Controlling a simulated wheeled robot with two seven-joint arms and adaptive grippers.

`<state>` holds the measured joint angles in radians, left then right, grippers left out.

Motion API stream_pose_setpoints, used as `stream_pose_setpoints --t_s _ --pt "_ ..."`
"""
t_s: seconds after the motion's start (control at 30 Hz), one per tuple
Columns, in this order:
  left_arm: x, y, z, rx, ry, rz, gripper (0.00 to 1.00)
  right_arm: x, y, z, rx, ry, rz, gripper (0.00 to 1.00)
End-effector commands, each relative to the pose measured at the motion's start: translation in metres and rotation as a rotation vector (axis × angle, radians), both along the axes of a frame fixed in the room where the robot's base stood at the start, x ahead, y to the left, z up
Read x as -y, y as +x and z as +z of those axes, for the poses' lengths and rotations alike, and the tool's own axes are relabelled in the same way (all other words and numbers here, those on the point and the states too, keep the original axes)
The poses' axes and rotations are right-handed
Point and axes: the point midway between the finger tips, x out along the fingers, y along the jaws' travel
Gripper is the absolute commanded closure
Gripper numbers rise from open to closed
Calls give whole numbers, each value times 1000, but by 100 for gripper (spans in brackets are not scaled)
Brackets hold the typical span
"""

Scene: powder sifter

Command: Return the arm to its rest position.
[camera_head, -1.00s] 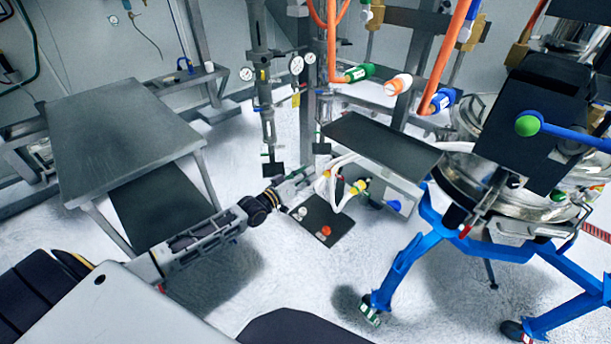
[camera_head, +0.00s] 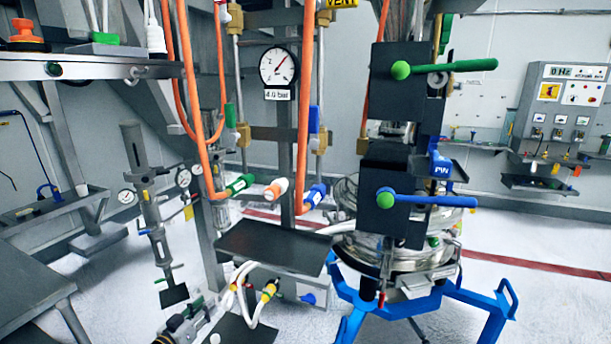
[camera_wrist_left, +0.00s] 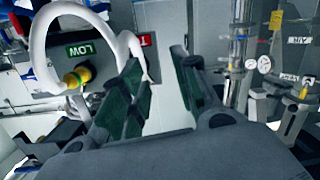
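My left gripper (camera_head: 190,320) shows at the bottom of the head view, low and left of centre, with my arm cut off by the frame edge. In the left wrist view its two dark green-padded fingers (camera_wrist_left: 160,80) stand apart, and I see nothing held between them. A white hose (camera_wrist_left: 38,55) with a yellow fitting (camera_wrist_left: 78,77) loops just beyond the left finger; I cannot tell whether it touches. My right gripper is not in view.
White hoses (camera_head: 243,285) hang below a dark shelf (camera_head: 270,248) close to my left gripper. The sifter on blue legs (camera_head: 480,297) stands to the right. A grey table (camera_head: 30,300) is at the lower left. Open floor lies at the right.

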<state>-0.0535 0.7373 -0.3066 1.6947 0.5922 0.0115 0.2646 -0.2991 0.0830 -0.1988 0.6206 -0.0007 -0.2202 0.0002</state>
Motion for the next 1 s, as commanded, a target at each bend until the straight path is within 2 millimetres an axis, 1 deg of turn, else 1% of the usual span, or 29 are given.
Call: stream_pose_setpoints --t_s 0.03,0.17,0.27,0.4,0.53,0.6,0.67,0.7,0.77,0.8,0.87,0.9,0.97,1.0 --pt "-9 0 -12 -15 43 9 70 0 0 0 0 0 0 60" --pt "-38 -1 -46 -58 165 34 70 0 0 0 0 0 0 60" --pt "-66 -5 -77 -103 266 57 70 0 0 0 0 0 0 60" --pt "-106 -16 -126 -182 400 90 70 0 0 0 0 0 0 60" --pt "-139 -34 -173 -263 501 115 70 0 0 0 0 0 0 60" --pt "-154 -46 -199 -314 546 126 70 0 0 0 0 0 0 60" --pt "-165 -59 -221 -355 581 133 70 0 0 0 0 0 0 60" --pt "-171 -68 -236 -385 601 136 70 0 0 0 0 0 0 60" --pt "-180 -83 -258 -429 629 140 70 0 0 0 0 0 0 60" --pt "-185 -94 -273 -459 646 142 70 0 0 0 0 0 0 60" --pt "-191 -111 -294 -501 669 143 70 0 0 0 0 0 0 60" --pt "-194 -122 -308 -531 682 144 70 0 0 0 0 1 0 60" --pt "-198 -141 -329 -575 698 143 70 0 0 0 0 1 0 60" --pt "-199 -153 -342 -604 708 142 70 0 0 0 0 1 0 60"
